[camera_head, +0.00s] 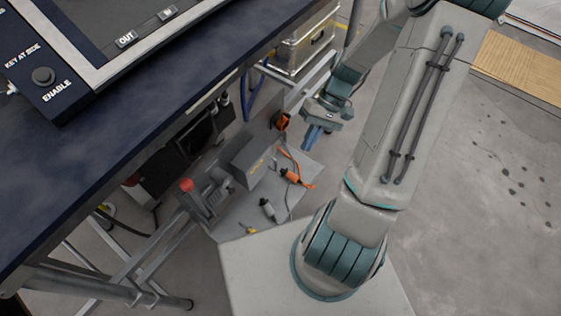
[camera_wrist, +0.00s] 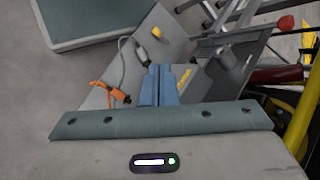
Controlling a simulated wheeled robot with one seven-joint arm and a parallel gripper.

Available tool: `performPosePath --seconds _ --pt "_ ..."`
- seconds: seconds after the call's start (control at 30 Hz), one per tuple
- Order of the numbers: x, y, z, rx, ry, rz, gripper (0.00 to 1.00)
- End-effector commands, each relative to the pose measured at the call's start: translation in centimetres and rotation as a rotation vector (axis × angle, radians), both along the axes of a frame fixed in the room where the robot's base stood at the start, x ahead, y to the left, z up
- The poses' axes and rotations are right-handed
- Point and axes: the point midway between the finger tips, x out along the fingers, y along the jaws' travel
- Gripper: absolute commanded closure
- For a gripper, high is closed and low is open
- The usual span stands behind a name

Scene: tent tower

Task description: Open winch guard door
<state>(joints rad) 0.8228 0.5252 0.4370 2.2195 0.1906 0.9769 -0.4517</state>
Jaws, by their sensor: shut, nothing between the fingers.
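A grey box-like housing (camera_head: 249,160) with yellow lettering stands on a light grey base plate (camera_head: 247,208) below the dark table. I take it for the winch guard; I cannot tell which face is the door or whether it is ajar. My gripper (camera_head: 312,138) hangs above and to the right of the housing, apart from it. In the wrist view, my blue fingers (camera_wrist: 158,86) are together and empty. They partly cover the housing (camera_wrist: 232,66) and its yellow lettering. A red knob (camera_head: 186,185) tops a lever left of the housing; it also shows in the wrist view (camera_wrist: 286,23).
An orange connector (camera_head: 292,177) with a cable and a grey connector (camera_head: 268,209) lie on the plate. The dark console table (camera_head: 130,130) overhangs at left. Metal frame legs (camera_head: 150,250) stand below it. A metal case (camera_head: 303,42) is at the back. The floor at right is open.

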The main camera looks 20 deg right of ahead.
Motion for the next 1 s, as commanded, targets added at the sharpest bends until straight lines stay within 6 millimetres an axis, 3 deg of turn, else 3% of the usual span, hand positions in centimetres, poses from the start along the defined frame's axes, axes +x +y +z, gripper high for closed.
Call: performPosePath --seconds 0.03,0.1,0.3,0.5,0.7,1.0 --pt "0.0 -0.3 -3.0 0.068 0.010 -0.026 1.00" --pt "0.2 -0.4 -5.4 0.154 0.008 -0.052 1.00" --pt "1.0 -0.8 -11.5 0.408 -0.047 -0.148 1.00" --pt "2.4 -1.6 -16.4 0.658 -0.170 -0.273 1.00" --pt "4.0 -3.1 -19.3 0.853 -0.328 -0.397 1.00" --pt "5.1 -4.4 -20.3 0.961 -0.450 -0.478 1.00"
